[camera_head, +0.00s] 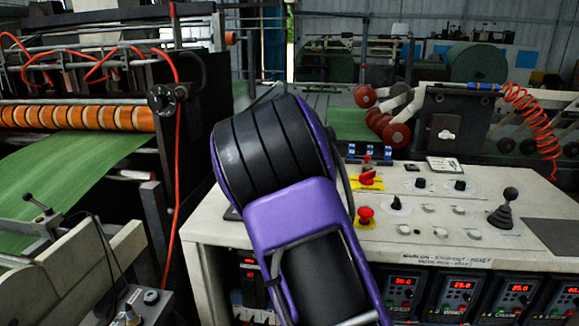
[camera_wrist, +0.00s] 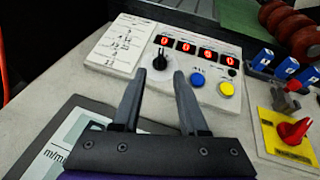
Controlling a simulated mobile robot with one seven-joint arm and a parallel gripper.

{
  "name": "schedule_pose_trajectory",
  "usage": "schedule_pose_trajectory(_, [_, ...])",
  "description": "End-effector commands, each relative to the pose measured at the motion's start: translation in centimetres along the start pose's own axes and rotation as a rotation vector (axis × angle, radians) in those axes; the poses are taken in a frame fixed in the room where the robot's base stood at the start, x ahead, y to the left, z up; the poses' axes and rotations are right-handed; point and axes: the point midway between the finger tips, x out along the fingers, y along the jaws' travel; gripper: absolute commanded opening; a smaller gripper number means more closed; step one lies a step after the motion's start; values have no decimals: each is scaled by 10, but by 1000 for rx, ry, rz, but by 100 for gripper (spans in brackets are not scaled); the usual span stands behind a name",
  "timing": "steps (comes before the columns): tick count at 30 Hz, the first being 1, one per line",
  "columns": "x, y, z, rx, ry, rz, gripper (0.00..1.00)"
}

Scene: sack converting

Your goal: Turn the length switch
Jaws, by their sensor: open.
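A small light-coloured counter box (camera_wrist: 215,92) with red digits stands on the console top in the wrist view. A black rotary knob (camera_wrist: 160,60) is on the left of its face, apparently the length switch; I cannot read a label for it. My gripper (camera_wrist: 160,75) is open and empty, its two dark fingers pointing toward the knob. The knob shows in the gap between the fingertips, slightly beyond them; contact is not evident. In the head view, my purple arm hides the gripper and the counter box.
A red switch on a yellow plate (camera_wrist: 270,122) is at right. The console (camera_head: 470,205) also carries a black lever (camera_head: 504,207) and red push button (camera_head: 365,215).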

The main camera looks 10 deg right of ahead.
Motion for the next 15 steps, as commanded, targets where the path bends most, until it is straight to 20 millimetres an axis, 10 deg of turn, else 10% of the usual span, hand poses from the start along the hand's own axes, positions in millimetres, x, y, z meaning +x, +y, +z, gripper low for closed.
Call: schedule_pose_trajectory(15, [-85, 2, 0, -1, 1, 3, 42])
